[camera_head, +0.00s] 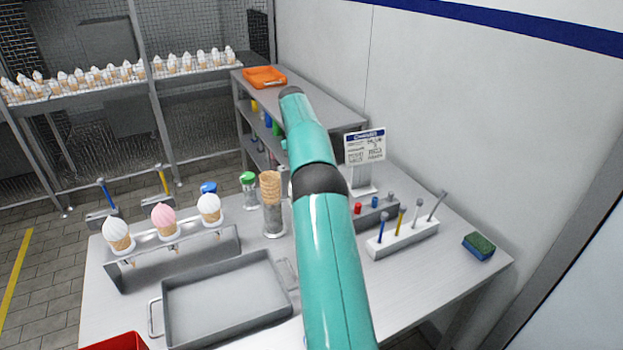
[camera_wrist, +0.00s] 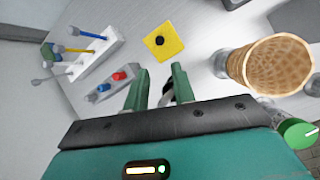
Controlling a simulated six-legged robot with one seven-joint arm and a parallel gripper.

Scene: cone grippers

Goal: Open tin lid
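In the wrist view a flat yellow square (camera_wrist: 178,36) with a dark round spot at its middle lies beyond my fingertips. It looks like a lid with a knob seen from above, but I cannot be sure that it is the tin. In the head view it does not show, and my arm covers part of the table. My gripper (camera_wrist: 160,82) has its two green fingers apart, short of the yellow square and not touching it. A small dark and pale shape shows between the fingers; I cannot tell what it is. A green-lidded jar (camera_head: 248,190) shows its green lid (camera_wrist: 298,132) in the wrist view.
A stack of waffle cones (camera_head: 270,188) stands right of the green-lidded jar. An empty metal tray (camera_head: 225,300) and an ice-cream cone rack (camera_head: 180,255) lie at the left. A tool holder (camera_head: 402,241), a sign (camera_head: 365,148) and a sponge (camera_head: 478,246) are at the right.

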